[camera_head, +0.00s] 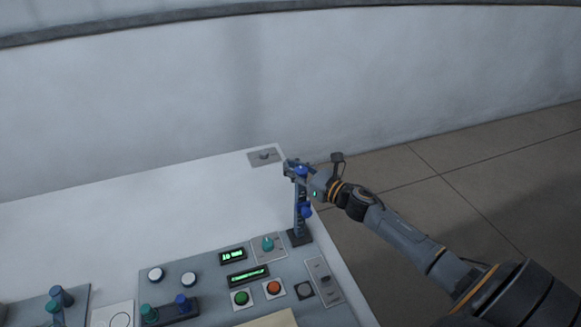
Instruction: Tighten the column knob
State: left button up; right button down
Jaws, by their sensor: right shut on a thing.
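A dark upright column (300,222) stands near the right edge of the white console, on a small dark base. A blue knob (306,210) sticks out from the column's side, partway up. Another blue part (301,171) shows at the column's top, partly covered by my right gripper. My right gripper (296,172) is at the top of the column, its arm coming in from the lower right. It is shut on the blue part there; the fingertips are small and partly hidden. My left gripper is not in view.
The white console (150,205) carries a grey panel with a green button (241,297), an orange button (273,288), a teal knob (268,243) and lit green displays (248,275). Tiled floor (480,170) is free to the right.

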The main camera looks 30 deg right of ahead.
jog(key=shift+d+f+m+h, duration=0.1)
jog(key=shift+d+m+h, duration=0.05)
jog(key=shift+m+h, duration=0.45)
dwell(0.3)
jog(key=s+d+m+g+h+b, duration=0.1)
jog(key=s+m+g+h+b, duration=0.1)
jog(key=m+g+h+b, duration=0.7)
jog(key=s+d+m+g+h+b, duration=0.2)
jog(key=m+g+h+b, duration=0.7)
jog(key=m+g, duration=0.9)
jog(key=shift+s+d+g+h+b, duration=0.3)
jog(key=shift+s+b, duration=0.45)
jog(key=shift+b, duration=1.05)
jog(key=shift+a, duration=0.1)
jog(key=shift+m+b, duration=0.3)
jog(key=c, duration=1.1)
grip_release()
